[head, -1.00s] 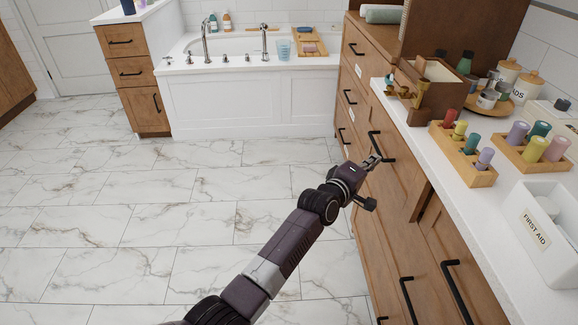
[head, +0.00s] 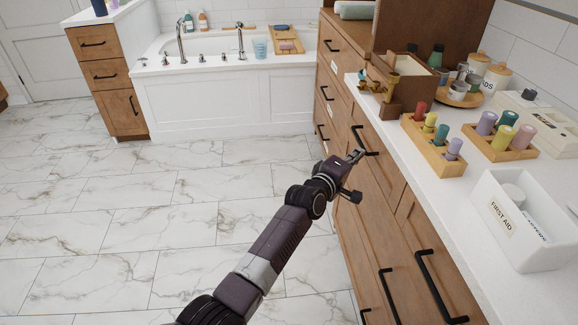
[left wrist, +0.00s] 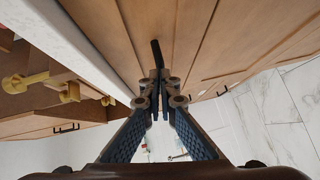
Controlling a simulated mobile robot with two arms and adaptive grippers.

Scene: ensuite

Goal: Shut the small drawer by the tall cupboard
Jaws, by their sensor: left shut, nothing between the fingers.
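The small wooden drawer (head: 383,160) with a black bar handle (head: 361,143) sits under the white counter, beside the tall wooden cupboard (head: 328,80). Its front looks close to flush with its neighbours; I cannot tell whether a small gap is left. My left gripper (head: 357,156) is shut and empty, its tips at the drawer front near the handle. In the left wrist view, the closed fingertips (left wrist: 160,76) point along the wood, with a black handle (left wrist: 156,54) just ahead. Contact is not clear. My right gripper is not in view.
On the counter (head: 465,205) stand a wooden box (head: 412,90), bottle racks (head: 433,148) and a white first aid bin (head: 512,225). More black handles (head: 440,288) stick out nearer me. A bathtub (head: 230,100) stands at the back. The marble floor (head: 130,210) at left is clear.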

